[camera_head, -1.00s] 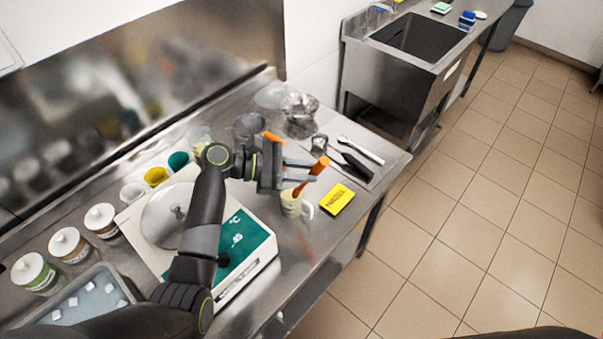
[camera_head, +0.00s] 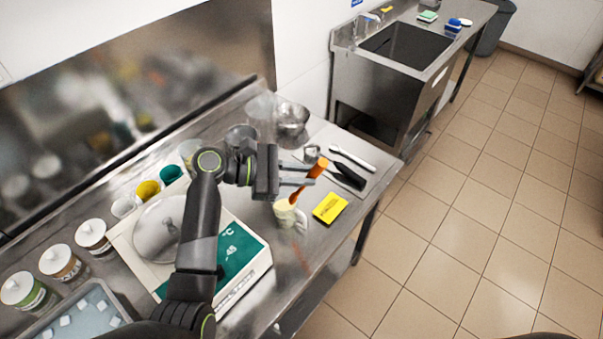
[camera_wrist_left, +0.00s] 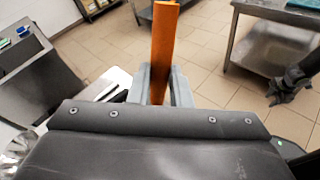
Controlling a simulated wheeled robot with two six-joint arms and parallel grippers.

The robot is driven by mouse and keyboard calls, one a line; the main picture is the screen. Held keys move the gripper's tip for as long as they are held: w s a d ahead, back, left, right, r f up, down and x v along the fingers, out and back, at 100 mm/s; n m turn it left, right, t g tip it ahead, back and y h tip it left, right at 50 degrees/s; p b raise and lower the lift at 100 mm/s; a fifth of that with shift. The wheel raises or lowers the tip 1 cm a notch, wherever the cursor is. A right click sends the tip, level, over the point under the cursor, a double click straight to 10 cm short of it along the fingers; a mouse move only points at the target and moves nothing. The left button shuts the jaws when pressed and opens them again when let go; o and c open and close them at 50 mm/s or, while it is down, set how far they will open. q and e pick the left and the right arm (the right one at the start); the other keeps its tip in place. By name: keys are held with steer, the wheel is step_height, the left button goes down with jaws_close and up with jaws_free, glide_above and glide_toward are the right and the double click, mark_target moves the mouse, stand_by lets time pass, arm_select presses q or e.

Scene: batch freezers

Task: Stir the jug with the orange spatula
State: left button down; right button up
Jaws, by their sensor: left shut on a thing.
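My left gripper (camera_head: 297,174) is shut on the upper part of the orange spatula (camera_head: 318,168) above the jug. The spatula slants, its lower end reaching down into the mouth of the cream jug (camera_head: 287,215). The jug stands upright near the front edge of the steel table, handle to the right. How deep the spatula sits inside is hidden. In the left wrist view the orange handle (camera_wrist_left: 164,50) stands upright between the fingers. My right gripper is not seen in the head view.
A yellow box (camera_head: 331,207) lies just right of the jug. A white machine (camera_head: 255,278) with a green panel and round lid is to the left. Black and white utensils (camera_head: 352,158), metal bowls (camera_head: 292,118) and coloured cups (camera_head: 148,190) stand behind. Beyond are a sink and floor.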

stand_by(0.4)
arm_select(q)
steer(key=shift+r, duration=2.5)
steer(key=shift+f, duration=0.1)
